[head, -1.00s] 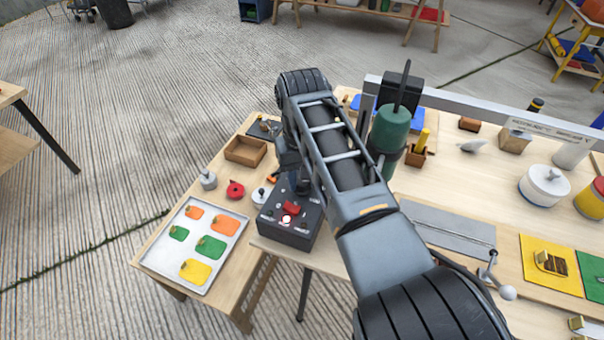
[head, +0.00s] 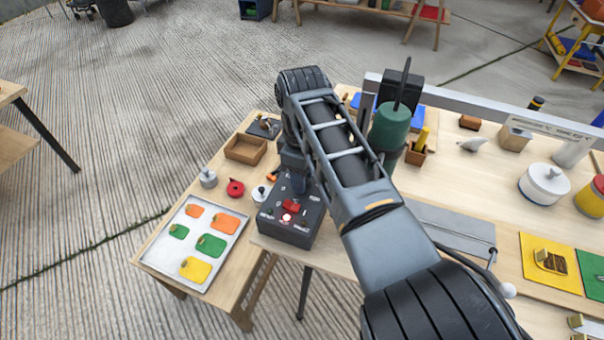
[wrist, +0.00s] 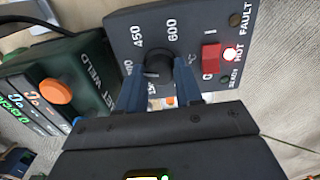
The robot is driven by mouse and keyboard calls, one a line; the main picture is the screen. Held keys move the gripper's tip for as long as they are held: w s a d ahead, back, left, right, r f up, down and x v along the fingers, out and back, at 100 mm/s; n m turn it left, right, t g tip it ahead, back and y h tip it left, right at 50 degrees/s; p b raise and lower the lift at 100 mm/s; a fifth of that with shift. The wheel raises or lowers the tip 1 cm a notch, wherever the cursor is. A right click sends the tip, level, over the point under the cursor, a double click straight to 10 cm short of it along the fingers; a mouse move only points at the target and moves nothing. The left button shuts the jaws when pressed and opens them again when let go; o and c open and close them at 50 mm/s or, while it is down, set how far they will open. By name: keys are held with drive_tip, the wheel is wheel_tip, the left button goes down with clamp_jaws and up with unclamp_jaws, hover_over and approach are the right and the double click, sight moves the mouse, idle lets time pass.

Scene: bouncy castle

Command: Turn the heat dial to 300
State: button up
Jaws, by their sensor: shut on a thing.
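The heat dial is a dark round knob (wrist: 158,68) on a dark grey control box (wrist: 125,30), seen in the wrist view. White figures 450 and 600 show around it; others at the left are partly cut off or covered. A small pale line shows low on the knob, but its exact setting is hard to read. My gripper (wrist: 160,82) has its two blue fingers on either side of the knob and is shut on it. In the head view the control box (head: 290,228) sits at the bench edge, and my arm and gripper hide the dial.
A red rocker switch (wrist: 211,58) and a lit HOT lamp (wrist: 229,54) sit right of the dial. A green welder box (wrist: 60,80) with an orange knob is close at left. In the head view, a tray of coloured pieces (head: 158,258) lies left of the control box.

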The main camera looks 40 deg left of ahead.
drive_tip(key=shift+n, duration=1.2)
drive_tip(key=o, duration=1)
drive_tip(key=shift+o, duration=0.2)
drive_tip(key=shift+r, duration=3.9)
